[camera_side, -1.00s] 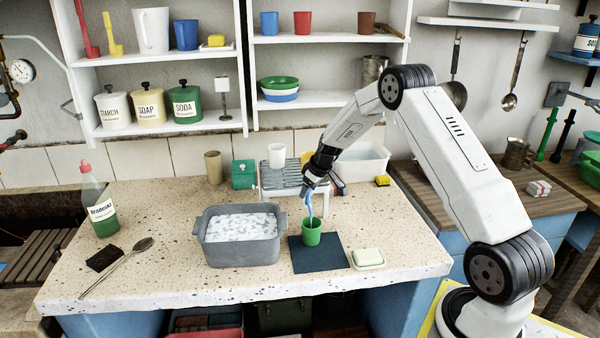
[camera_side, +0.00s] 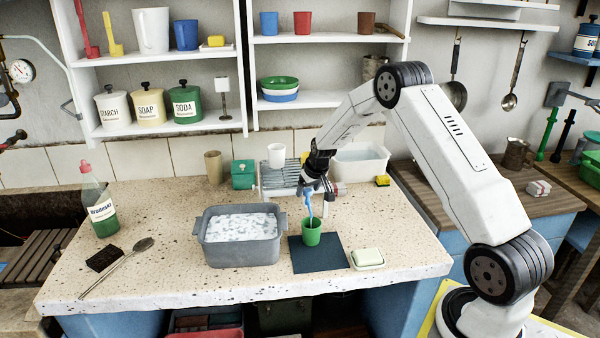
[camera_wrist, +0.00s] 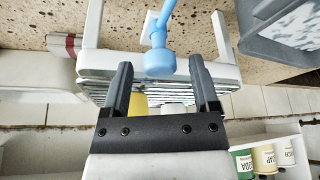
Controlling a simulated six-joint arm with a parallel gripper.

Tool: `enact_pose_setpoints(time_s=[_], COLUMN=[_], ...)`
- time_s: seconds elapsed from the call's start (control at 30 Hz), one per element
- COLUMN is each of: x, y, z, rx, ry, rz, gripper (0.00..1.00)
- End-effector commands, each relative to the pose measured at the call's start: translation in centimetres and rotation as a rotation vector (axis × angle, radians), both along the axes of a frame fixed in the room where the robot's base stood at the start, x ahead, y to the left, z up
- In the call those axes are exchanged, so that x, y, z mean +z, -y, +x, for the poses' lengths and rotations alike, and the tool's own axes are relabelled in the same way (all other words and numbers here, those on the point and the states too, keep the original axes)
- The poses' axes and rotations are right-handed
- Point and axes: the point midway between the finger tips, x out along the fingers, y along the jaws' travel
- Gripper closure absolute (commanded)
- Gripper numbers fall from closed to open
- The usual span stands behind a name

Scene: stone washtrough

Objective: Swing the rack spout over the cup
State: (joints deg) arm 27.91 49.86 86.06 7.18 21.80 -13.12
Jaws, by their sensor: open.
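The rack (camera_side: 290,176) is a pale drainer with a slatted top, standing on the stone counter behind the cup. The blue spout (camera_side: 309,203) comes down from the rack in front of it and, in the side view, lines up over the green cup (camera_side: 312,236). The cup stands upright on a dark blue mat (camera_side: 319,262). My gripper (camera_side: 311,184) is at the spout's upper end. In the wrist view, my gripper (camera_wrist: 161,66) is open, with the spout's round blue knob (camera_wrist: 159,63) between and just beyond its fingertips. The cup is not visible there.
A grey basin of suds (camera_side: 212,246) stands left of the cup. A soap dish (camera_side: 368,265) sits right of the mat. A white tub (camera_side: 360,166) stands behind my gripper, with a white mug (camera_side: 276,155) at the rack's back.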

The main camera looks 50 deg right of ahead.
Motion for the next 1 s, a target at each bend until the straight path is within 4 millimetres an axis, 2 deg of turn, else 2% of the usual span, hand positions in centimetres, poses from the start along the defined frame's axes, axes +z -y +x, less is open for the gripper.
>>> enact_pose_setpoints(time_s=[1.0], x=[-0.06], y=[-0.17], z=[0.06], rx=[-0.321], ry=[-0.002], rz=[0.001], gripper=[0.22])
